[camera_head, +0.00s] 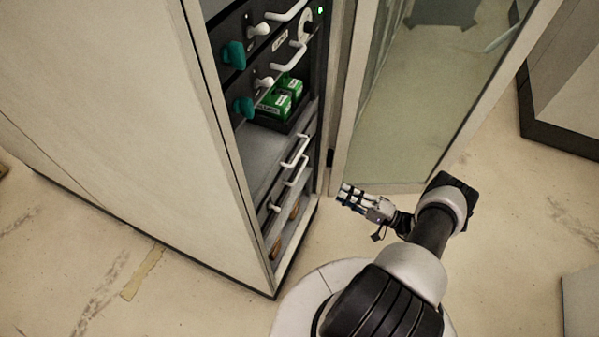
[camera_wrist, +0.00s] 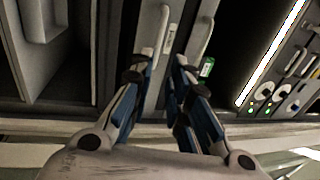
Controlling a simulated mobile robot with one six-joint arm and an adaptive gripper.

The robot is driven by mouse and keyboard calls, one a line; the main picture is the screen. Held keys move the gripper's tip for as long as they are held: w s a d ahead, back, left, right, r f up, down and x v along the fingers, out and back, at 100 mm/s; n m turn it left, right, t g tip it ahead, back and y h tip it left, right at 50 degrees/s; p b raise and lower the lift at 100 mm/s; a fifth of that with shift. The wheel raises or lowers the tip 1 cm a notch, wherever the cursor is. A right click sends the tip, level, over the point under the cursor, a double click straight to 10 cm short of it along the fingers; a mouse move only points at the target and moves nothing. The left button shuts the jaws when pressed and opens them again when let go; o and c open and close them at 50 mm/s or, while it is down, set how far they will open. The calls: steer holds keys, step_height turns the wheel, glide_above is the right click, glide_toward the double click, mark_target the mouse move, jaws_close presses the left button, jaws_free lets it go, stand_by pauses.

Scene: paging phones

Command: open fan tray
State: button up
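A tall cabinet (camera_head: 120,120) stands with its front bay exposed. Two slim units low in the bay carry white bar handles, an upper handle (camera_head: 295,151) and a lower handle (camera_head: 298,171). No readable label tells me which unit is the fan tray. My gripper (camera_head: 343,194) is outside the bay, right of and below these handles, with its fingers toward the cabinet. In the wrist view my gripper (camera_wrist: 159,70) has its fingers apart and nothing between them. Beyond the fingertips are two pale handles, a left one (camera_wrist: 155,30) and a right one (camera_wrist: 203,35).
A glass door (camera_head: 415,90) stands open at the bay's right side, close to my arm. Higher up are teal knobs (camera_head: 234,54), more white handles (camera_head: 285,12) and green blocks (camera_head: 280,97).

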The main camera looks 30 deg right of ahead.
mark_target(299, 172)
steer(key=x, duration=1.7)
steer(key=shift+a, duration=0.1)
steer(key=shift+c, duration=0.3)
jaws_close()
